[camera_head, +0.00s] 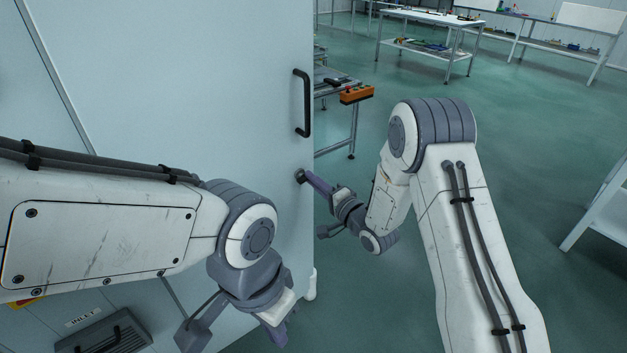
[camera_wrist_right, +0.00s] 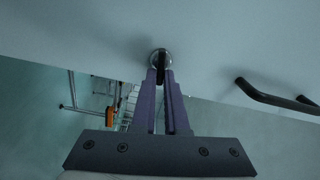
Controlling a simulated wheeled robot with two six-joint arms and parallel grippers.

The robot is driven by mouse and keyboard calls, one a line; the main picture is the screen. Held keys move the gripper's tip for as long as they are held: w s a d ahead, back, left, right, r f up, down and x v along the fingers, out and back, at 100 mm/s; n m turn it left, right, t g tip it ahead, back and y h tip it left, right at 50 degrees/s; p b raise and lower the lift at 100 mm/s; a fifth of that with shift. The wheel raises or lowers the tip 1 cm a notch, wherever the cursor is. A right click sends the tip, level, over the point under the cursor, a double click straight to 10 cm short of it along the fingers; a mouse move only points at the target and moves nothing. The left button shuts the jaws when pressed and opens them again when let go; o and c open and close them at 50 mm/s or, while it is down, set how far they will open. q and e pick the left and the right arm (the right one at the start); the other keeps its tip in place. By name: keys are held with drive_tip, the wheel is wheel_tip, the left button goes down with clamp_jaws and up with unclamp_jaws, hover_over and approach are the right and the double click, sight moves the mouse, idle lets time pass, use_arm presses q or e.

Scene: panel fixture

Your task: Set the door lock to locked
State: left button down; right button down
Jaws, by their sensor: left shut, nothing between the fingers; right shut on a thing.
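The door lock (camera_head: 300,176) is a small round knob on the pale door panel (camera_head: 215,75), below the black door handle (camera_head: 303,103). In the right wrist view the lock (camera_wrist_right: 161,56) shows as a round metal ring with a dark upright bar in its middle. My right gripper (camera_head: 306,178) is at the lock, its purple fingers shut on the dark bar; the fingertips also show in the right wrist view (camera_wrist_right: 160,76). The fingers hide part of the bar. My left gripper (camera_head: 277,335) hangs low in front of the panel, shut and empty, away from the lock.
The black handle also shows in the right wrist view (camera_wrist_right: 272,98), to the right of the lock. A workbench (camera_head: 342,85) with an orange item (camera_head: 356,94) stands behind the door's edge. A grey box (camera_head: 105,335) is at the lower left. Green floor is open at right.

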drive_tip(key=shift+f+m, duration=0.1)
drive_tip(key=shift+m, duration=0.7)
drive_tip(key=c, duration=0.9)
unclamp_jaws()
drive_tip(key=shift+c, duration=0.2)
drive_tip(key=b+v, duration=0.1)
drive_tip(key=v, duration=0.9)
drive_tip(key=shift+s, duration=0.2)
